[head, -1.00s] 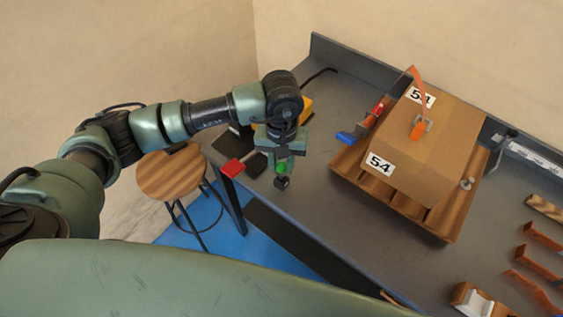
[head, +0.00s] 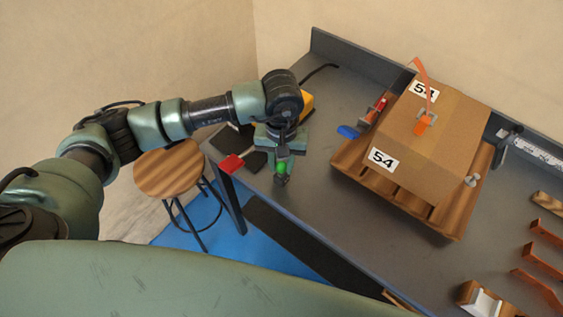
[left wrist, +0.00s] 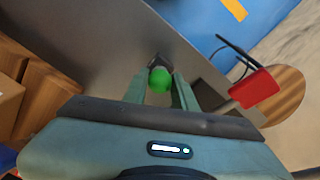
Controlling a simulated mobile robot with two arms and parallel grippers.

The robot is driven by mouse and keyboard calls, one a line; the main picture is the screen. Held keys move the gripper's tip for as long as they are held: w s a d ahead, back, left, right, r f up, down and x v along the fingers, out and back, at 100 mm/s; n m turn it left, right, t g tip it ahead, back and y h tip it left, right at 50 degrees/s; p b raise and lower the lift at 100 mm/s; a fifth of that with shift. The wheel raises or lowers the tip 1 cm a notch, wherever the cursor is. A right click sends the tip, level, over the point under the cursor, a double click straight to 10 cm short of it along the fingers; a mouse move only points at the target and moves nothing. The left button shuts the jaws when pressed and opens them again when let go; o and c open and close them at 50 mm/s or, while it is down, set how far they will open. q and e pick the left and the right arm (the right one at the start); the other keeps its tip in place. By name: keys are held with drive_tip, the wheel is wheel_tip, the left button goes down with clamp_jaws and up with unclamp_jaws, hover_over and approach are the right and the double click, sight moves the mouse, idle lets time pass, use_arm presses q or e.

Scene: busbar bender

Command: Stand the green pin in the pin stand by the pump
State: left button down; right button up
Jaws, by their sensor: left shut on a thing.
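The green pin (head: 282,168) is between the fingers of my left gripper (head: 283,160), which is shut on it. In the left wrist view its rounded green end (left wrist: 159,79) shows between the two fingertips (left wrist: 162,88). A small dark block (head: 281,182) is directly below the pin, near the bench's front edge, and also shows behind the pin in the left wrist view (left wrist: 157,60). It looks like the pin stand, but I cannot tell whether the pin is in it or above it. The pump, seemingly the yellow body (head: 306,103), is partly hidden by my arm. My right gripper is not in view.
A red pedal-like part (head: 231,163) sticks out past the bench edge left of the gripper. A carton (head: 435,135) on a wooden pallet (head: 443,229) stands to the right. A round stool (head: 168,172) is at the left. The bench between gripper and pallet is clear.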

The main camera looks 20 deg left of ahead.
sight(282, 163)
use_arm(q)
drive_tip(key=shift+f+b, duration=0.45)
drive_tip(key=c, duration=1.1)
unclamp_jaws()
drive_tip(key=shift+o, duration=0.2)
drive_tip(key=shift+r, duration=0.1)
wheel_tip(282, 163, up, 6)
drive_tip(key=shift+r+b, duration=0.25)
drive_tip(key=shift+b, duration=0.55)
drive_tip(key=shift+r, duration=0.65)
